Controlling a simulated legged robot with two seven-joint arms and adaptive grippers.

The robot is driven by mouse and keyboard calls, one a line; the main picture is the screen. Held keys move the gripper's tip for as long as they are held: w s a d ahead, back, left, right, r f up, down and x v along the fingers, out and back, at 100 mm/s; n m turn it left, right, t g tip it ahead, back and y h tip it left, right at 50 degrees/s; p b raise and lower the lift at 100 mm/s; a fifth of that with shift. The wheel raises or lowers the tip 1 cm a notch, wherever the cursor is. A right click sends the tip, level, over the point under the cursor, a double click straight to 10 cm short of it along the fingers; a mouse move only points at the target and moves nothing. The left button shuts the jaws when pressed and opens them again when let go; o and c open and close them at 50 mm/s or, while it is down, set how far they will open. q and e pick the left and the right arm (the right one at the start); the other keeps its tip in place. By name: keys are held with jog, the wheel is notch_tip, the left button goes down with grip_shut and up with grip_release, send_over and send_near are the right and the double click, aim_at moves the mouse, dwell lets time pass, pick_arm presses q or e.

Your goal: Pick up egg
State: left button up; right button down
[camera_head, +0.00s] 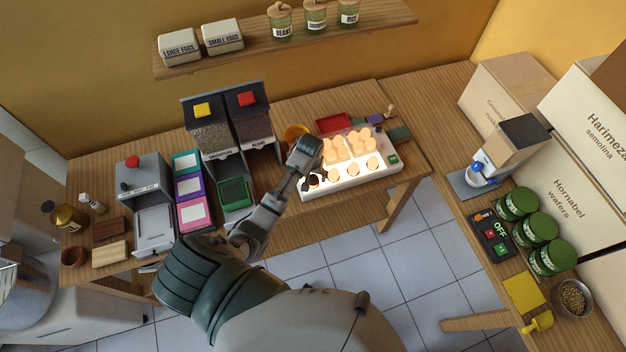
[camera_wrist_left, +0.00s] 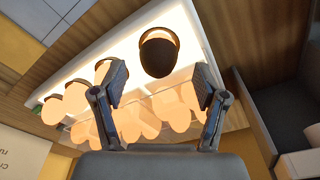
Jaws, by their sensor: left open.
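A glowing white egg tray (camera_head: 345,181) lies on the wooden table with several eggs in rows. My left gripper (camera_head: 312,178) is over the tray's left end, partly covering that part in the head view. In the left wrist view, my open left gripper (camera_wrist_left: 158,85) has nothing between its fingers. A round egg (camera_wrist_left: 158,53), mostly dark with a glowing edge, sits on the tray (camera_wrist_left: 128,52) just beyond and between the fingertips. Other front-row eggs (camera_wrist_left: 75,95) also look dark on one side. Pale orange eggs (camera_wrist_left: 170,108) stand close together behind them. My right gripper is not in view.
Two hoppers (camera_head: 208,135) and a green tray (camera_head: 234,193) stand left of the egg tray. An orange bowl (camera_head: 294,132) and a red tray (camera_head: 333,122) lie close behind it. A side counter at right holds a small machine (camera_head: 510,150) and boxes.

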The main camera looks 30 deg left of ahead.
aim_at(313, 177)
pick_arm(q)
jog(key=f, duration=0.3)
jog(key=shift+w+d+f, duration=0.1)
jog(key=shift+w+f, duration=0.05)
jog(key=shift+w, duration=0.05)
jog(key=c, duration=0.8)
